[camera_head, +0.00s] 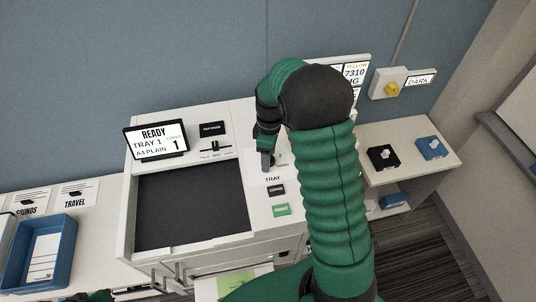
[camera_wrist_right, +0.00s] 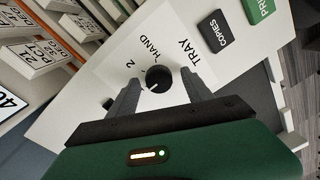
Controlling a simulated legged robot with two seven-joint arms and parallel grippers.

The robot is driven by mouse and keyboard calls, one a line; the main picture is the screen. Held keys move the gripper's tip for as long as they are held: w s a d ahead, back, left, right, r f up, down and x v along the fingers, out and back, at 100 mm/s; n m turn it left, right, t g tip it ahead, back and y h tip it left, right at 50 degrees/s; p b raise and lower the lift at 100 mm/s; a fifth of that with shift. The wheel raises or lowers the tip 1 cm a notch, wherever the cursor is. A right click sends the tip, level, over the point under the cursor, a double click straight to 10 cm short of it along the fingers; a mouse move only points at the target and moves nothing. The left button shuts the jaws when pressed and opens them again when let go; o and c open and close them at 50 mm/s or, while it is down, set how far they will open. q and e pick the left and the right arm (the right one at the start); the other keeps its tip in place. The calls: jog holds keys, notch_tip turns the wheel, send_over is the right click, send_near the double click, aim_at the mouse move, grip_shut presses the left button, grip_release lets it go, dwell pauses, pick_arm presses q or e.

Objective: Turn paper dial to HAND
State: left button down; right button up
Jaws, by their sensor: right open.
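The paper dial (camera_wrist_right: 157,78) is a round black knob on the copier's white panel, with the words HAND, TRAY and a 2 printed around it. A small white mark shows on its lower-left side in the right wrist view; I cannot tell surely which label it points to. My right gripper (camera_wrist_right: 161,84) is open, with one finger on each side of the dial. I cannot tell whether the fingers touch it. In the head view my right gripper (camera_head: 266,158) points down at the panel by the TRAY label, and the dial is mostly hidden.
The panel also has a black COPIES button (camera_head: 277,190) and a green PRINT button (camera_head: 281,209). A tilted display (camera_head: 156,140) reads READY, TRAY 1, A4 PLAIN. A slider (camera_head: 215,148) lies behind the dark glass (camera_head: 190,207). A blue tray (camera_head: 38,250) stands at left.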

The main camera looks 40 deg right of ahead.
jog(key=shift+w+d+f, duration=0.1)
jog(key=shift+d+f, duration=0.1)
jog(key=shift+d, duration=0.1)
jog(key=c, duration=0.3)
jog(key=shift+w, duration=0.1)
jog(key=c, duration=0.3)
jog(key=shift+a+r, duration=0.15)
jog(key=shift+a, duration=0.15)
jog(key=c, duration=0.5)
grip_shut()
pick_arm(q)
jog(key=shift+w+d, duration=0.1)
jog(key=shift+w, duration=0.05)
pick_arm(e)
jog(key=shift+d, duration=0.1)
